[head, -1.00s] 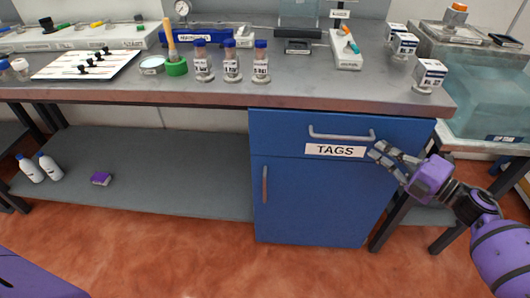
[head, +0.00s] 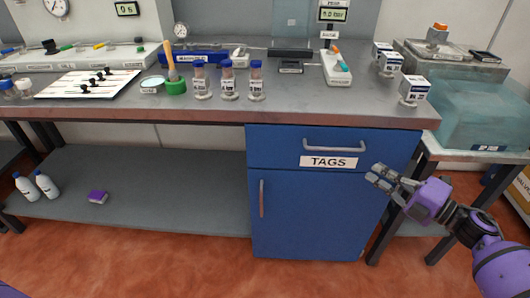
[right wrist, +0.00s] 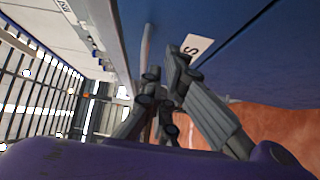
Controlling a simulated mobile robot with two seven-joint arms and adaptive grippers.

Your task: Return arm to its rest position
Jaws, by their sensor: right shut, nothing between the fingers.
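My right gripper (head: 377,178) is in front of the blue cabinet (head: 305,205), to the lower right of the TAGS label (head: 328,162). Its fingers are shut with nothing between them. In the right wrist view the fingers (right wrist: 160,92) show in front of the blue cabinet face and a corner of the label (right wrist: 193,46). My right arm comes in from the right edge of the head view. The drawer above the label is closed, with its grey handle (head: 334,146) clear of the gripper. My left gripper is not in view.
The bench top (head: 290,108) holds three blue-capped vials (head: 228,80), a green holder (head: 176,87) and white boxes (head: 414,90) near its right end. A translucent tank (head: 480,108) stands at the right. Orange floor in front of the cabinet is clear.

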